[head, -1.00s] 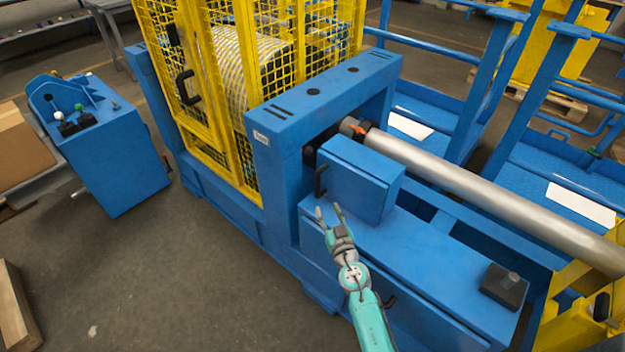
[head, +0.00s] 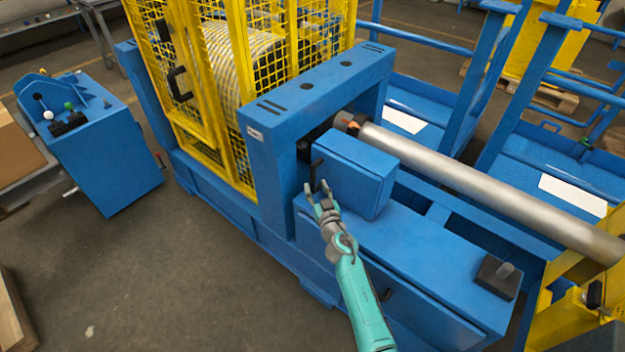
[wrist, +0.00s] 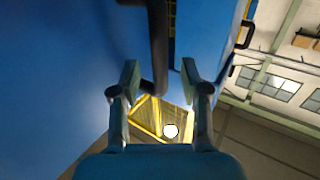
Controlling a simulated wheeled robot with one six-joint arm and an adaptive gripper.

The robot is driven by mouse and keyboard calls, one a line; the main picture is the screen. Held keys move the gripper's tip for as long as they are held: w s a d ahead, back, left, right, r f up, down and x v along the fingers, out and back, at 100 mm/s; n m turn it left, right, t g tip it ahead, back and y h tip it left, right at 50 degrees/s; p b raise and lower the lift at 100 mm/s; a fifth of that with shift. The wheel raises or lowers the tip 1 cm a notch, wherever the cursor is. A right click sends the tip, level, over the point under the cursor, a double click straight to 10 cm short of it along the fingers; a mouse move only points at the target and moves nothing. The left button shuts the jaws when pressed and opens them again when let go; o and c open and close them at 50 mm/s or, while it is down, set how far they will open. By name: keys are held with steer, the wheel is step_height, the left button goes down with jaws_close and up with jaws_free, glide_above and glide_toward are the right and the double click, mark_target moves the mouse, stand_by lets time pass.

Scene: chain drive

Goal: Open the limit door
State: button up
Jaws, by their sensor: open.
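A blue box-shaped cover (head: 358,178) with a black bar handle (head: 315,176) on its left face sits on the blue machine's front bench. I cannot tell for sure whether this is the limit door; it looks closed. My gripper (head: 317,188) is open just at the lower part of this handle. In the wrist view, the black handle (wrist: 158,45) runs down from the top, and its lower end shows between the two spread fingertips of my gripper (wrist: 159,78). The fingers are apart from it on both sides. A blue panel (wrist: 60,70) fills the left of that view.
A yellow mesh cage (head: 215,90) with black handles stands behind on the left. A grey shaft (head: 470,185) runs to the right behind the cover. A blue control console (head: 105,150) stands at far left. The floor (head: 190,270) in front of the machine is clear.

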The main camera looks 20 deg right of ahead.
mark_target(314, 181)
steer(key=shift+w, duration=2.25)
jaws_close()
